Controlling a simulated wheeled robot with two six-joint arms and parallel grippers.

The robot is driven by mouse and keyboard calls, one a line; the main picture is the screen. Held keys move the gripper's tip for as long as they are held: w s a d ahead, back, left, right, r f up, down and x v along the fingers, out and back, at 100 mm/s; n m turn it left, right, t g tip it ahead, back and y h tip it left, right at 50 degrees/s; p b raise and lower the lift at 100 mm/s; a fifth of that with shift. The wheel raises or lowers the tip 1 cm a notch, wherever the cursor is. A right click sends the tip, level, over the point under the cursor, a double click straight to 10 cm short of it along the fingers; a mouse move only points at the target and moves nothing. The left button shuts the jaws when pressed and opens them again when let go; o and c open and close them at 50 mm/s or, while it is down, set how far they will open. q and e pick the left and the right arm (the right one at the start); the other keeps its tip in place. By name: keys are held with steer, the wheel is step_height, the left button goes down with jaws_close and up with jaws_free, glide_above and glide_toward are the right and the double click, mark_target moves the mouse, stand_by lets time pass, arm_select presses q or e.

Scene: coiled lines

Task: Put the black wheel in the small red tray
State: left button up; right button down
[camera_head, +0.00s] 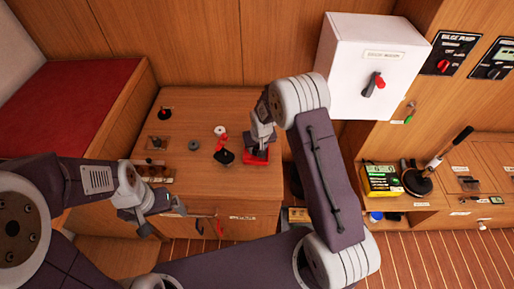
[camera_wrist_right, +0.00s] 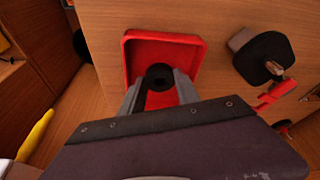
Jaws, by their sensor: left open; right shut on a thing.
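The small red tray (camera_head: 250,161) lies on the wooden counter, below my right gripper (camera_head: 259,147). In the right wrist view the tray (camera_wrist_right: 134,50) is a shallow square with a raised rim. My right gripper (camera_wrist_right: 160,88) is shut on the black wheel (camera_wrist_right: 160,73), a small dark ring between its fingertips. The wheel appears over the tray's near part; I cannot tell whether it touches the floor of the tray. My left gripper (camera_head: 148,222) is open and empty in front of the counter, at the left.
A grey ring (camera_head: 194,145) and a white round item (camera_head: 219,130) lie further left. A white cabinet (camera_head: 350,65) juts out at the upper right. The counter's front right is clear.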

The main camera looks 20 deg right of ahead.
steer(key=shift+f, duration=0.1)
steer(key=c, duration=1.1)
jaws_free()
steer(key=shift+c, duration=0.2)
steer(key=shift+r, duration=0.3)
steer(key=p+v, duration=0.2)
steer(key=v, duration=1)
steer(key=s+d+g, duration=0.2)
steer(key=s+d, duration=0.1)
steer(key=s, duration=1.8)
step_height(320, 180, up, 7)
steer(key=p, duration=0.6)
steer(key=shift+w+a, duration=0.25)
steer(key=shift+w, duration=0.1)
